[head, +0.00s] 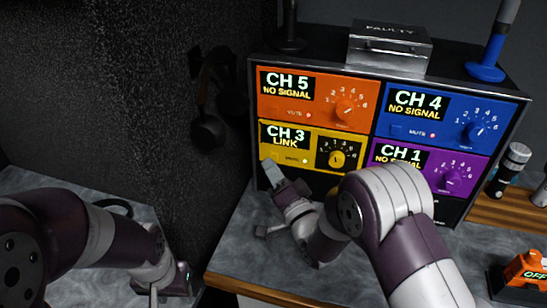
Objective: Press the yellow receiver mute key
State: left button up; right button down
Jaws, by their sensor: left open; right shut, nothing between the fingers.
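The yellow receiver (312,146) is the lower left unit in the rack. Its screen reads CH 3 LINK, and its dial (338,157) is at its right. Its mute key (275,154) is at the lower left of its face, beside the MUTE label and a small pale lit lamp. My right gripper (269,168) is shut and empty, its tips just in front of the key's lower area. I cannot tell whether they touch it. My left gripper (170,290) is open and low at the left, away from the rack.
Orange CH 5 (315,97), blue CH 4 (440,116) and purple CH 1 (430,167) receivers surround the yellow one. A FAULTY box (388,48) sits on top. Headphones (208,130) hang on the left wall. An orange OFF unit (525,272) is at lower right.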

jog(key=shift+w+d, duration=0.1)
jog(key=shift+w, duration=0.35)
dwell(0.4)
jog(key=shift+s, duration=0.55)
jog(key=s+a, duration=0.2)
jog(key=s, duration=0.3)
jog(key=shift+s, duration=0.35)
jog(key=shift+r, duration=0.1)
